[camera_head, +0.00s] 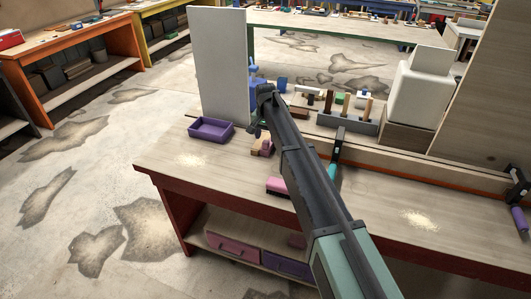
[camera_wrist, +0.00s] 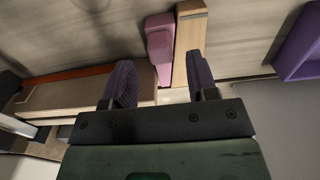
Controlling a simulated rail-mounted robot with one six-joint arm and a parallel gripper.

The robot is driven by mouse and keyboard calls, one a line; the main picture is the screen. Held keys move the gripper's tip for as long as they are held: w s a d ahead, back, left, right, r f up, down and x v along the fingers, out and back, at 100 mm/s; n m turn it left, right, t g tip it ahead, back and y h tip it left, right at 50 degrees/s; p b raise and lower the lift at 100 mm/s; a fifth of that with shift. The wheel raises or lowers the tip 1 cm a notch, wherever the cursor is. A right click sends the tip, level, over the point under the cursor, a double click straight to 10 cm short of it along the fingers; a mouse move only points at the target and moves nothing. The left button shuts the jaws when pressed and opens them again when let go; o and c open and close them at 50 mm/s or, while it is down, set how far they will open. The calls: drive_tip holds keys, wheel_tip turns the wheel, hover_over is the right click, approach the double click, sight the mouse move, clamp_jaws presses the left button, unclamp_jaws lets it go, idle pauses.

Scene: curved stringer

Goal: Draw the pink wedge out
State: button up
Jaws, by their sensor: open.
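A pink wedge (camera_wrist: 160,42) lies against a pale wooden piece (camera_wrist: 190,38) in the wrist view, ahead of my gripper. In the head view a small pink piece (camera_head: 267,147) shows beside a tan block (camera_head: 255,149), partly hidden by my arm. My gripper (camera_wrist: 162,84) is open, its two dark ridged fingers apart and nothing held between them. The pink wedge's near end shows in the gap between the fingers, and I cannot tell how far below them it is. In the head view my gripper (camera_head: 258,124) is over the workbench, mostly hidden by my own wrist.
A purple tray (camera_head: 211,129) sits at the bench's left end, near a tall white panel (camera_head: 219,66). A second pink block (camera_head: 277,185) lies nearer the front. A tool rack (camera_head: 347,122) and clamp (camera_head: 337,147) stand right of my arm. The front left benchtop is clear.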

sight(266, 141)
wheel_tip(266, 141, down, 4)
drive_tip(key=shift+r+b, duration=0.1)
drive_tip(key=shift+b, duration=0.95)
drive_tip(key=shift+r, duration=0.1)
clamp_jaws()
drive_tip(key=shift+s+a, duration=0.4)
drive_tip(key=shift+s, duration=0.4)
drive_tip(key=shift+s+a, duration=0.35)
drive_tip(key=shift+s, duration=0.5)
drive_tip(key=shift+s+a, duration=0.4)
drive_tip(key=shift+s, duration=0.4)
unclamp_jaws()
drive_tip(key=shift+r, duration=0.1)
